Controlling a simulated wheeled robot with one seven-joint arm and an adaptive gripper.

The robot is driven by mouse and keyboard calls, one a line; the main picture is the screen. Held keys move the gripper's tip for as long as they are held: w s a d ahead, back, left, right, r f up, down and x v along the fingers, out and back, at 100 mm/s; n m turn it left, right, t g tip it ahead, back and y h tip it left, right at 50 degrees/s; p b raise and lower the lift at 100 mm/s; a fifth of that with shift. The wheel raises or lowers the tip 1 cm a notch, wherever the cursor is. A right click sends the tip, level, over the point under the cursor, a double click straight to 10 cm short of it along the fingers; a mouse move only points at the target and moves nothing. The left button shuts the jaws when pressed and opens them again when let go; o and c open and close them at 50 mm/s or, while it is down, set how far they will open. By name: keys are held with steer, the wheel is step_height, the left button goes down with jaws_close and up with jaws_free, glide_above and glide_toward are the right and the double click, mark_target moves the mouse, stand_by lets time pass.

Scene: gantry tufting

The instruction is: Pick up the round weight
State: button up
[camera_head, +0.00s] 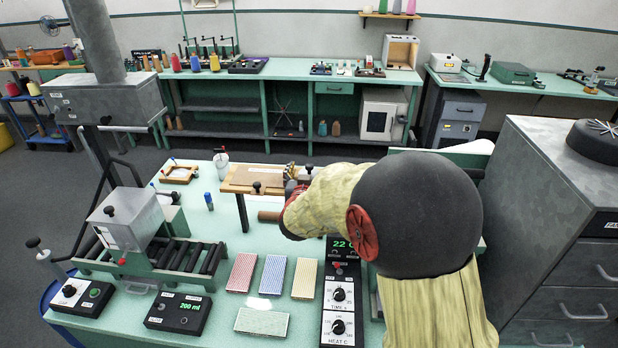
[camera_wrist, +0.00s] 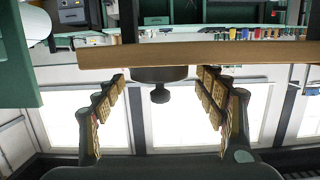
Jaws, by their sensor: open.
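The round weight (camera_wrist: 160,74) is a dark disc with a small knob on a short stem. In the wrist view, which looks upside down, it rests against the wooden board (camera_wrist: 225,51), with its knob pointing down the picture. My gripper (camera_wrist: 160,78) is open, with one padded finger on each side of the weight and a gap at both sides. In the head view my gripper (camera_head: 291,172) is at the right end of the raised wooden board (camera_head: 243,178). My arm blocks much of that area, and I cannot make out the weight there.
The mint table (camera_head: 225,222) holds a roller stand (camera_head: 165,255), a control box (camera_head: 178,313), several coloured pads (camera_head: 273,274) and a tall dial panel (camera_head: 339,300). A blue marker (camera_head: 209,201) and a white cup (camera_head: 221,160) stand near the board. A grey cabinet (camera_head: 555,225) is at right.

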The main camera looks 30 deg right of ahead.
steer(key=shift+w+d, duration=0.15)
steer(key=shift+w, duration=0.1)
steer(key=shift+c, duration=0.7)
steer(key=c, duration=1.6)
steer(key=shift+r, duration=0.1)
steer(key=shift+c, duration=0.4)
